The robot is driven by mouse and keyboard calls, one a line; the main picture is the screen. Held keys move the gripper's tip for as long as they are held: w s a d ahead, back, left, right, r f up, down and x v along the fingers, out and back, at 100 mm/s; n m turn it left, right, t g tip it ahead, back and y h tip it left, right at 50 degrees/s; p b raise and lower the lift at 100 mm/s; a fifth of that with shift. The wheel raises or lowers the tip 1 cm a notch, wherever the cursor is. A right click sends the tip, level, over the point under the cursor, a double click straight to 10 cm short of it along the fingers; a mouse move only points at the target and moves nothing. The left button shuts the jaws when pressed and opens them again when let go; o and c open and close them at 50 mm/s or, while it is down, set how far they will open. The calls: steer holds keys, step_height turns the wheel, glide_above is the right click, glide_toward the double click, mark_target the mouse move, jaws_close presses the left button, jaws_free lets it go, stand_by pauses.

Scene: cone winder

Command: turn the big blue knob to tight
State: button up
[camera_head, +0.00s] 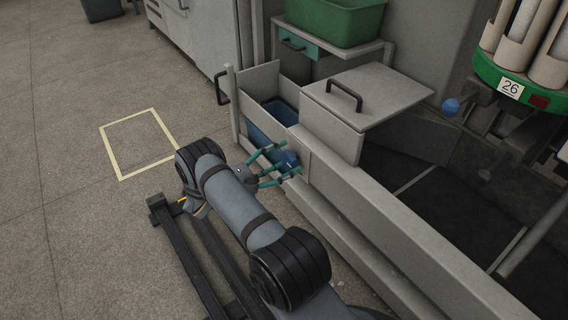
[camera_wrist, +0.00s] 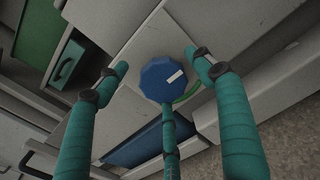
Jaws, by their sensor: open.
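The big blue knob (camera_wrist: 162,82) is many-sided, with a white mark on its face pointing to the upper right in the wrist view. It sits on a light grey panel, and part of a green arc shows beside it at the lower right. In the head view the knob (camera_head: 290,159) is partly hidden by my fingers. My gripper (camera_head: 279,163) is open in front of the knob, with its teal fingers spread around it. In the wrist view my gripper (camera_wrist: 159,75) has one finger on each side and one below; I cannot tell whether any finger touches the knob.
A blue bin (camera_head: 283,111) sits in the grey housing behind the panel. A grey lid with a black handle (camera_head: 344,96) is beside it. A green crate (camera_head: 335,20) stands at the back. The winder's green ring (camera_head: 508,84) is at right.

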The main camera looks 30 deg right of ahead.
steer(key=shift+d, duration=0.1)
steer(key=shift+c, duration=1.1)
steer(key=c, duration=0.8)
steer(key=shift+s, duration=0.1)
steer(key=shift+c, duration=0.3)
